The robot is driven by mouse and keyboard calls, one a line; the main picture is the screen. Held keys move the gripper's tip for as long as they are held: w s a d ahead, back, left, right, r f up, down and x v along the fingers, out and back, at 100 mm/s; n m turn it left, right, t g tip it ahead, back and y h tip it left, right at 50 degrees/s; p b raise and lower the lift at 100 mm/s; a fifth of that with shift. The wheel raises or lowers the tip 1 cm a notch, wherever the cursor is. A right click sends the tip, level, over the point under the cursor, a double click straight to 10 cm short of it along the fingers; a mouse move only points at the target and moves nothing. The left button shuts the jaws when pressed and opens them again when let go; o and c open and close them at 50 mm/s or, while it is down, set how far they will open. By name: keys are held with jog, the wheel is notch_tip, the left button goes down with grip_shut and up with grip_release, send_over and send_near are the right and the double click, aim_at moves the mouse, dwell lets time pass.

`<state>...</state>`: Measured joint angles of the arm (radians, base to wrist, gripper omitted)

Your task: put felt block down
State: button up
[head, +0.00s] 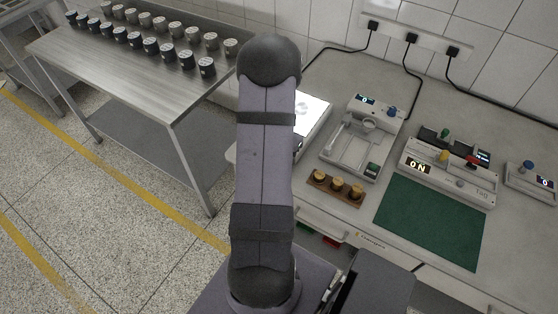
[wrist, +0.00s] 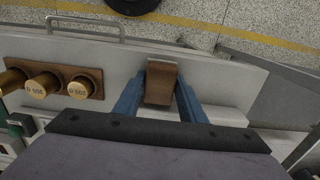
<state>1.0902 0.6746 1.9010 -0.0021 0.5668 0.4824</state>
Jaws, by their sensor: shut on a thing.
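The felt block (wrist: 161,88) is a small brown block with a paler tan end, in the middle of the wrist view. My gripper (wrist: 160,80) has its two blue fingers shut on the block's left and right sides. Pale grey bench surface lies around and beyond the block. I cannot tell whether the block touches it. In the head view my own arm hides the gripper and the block.
A wooden rack with brass weights (wrist: 43,86) stands left of the block; the rack also shows in the head view (head: 334,194). A green mat (head: 430,222), a grey device (head: 362,135) and a switch box (head: 448,170) occupy the bench. Several small pots stand on a steel table (head: 110,70).

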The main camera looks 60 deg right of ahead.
jog(key=shift+f, duration=0.15)
jog(key=o, duration=1)
jog(key=shift+c, duration=0.2)
notch_tip(320, 180, up, 12)
jog(key=b, duration=0.3)
jog(key=w+a+n, duration=0.5)
jog(key=w+a, duration=0.2)
jog(key=a, duration=0.3)
jog(key=s+a+f+n, duration=0.1)
jog(key=a+n, duration=0.5)
jog(key=a, duration=0.7)
jog(key=s+a+f+n, duration=0.1)
jog(key=s+a+n, duration=0.1)
jog(key=a+n, duration=0.5)
jog(key=a, duration=0.6)
jog(key=shift+s+f, duration=0.4)
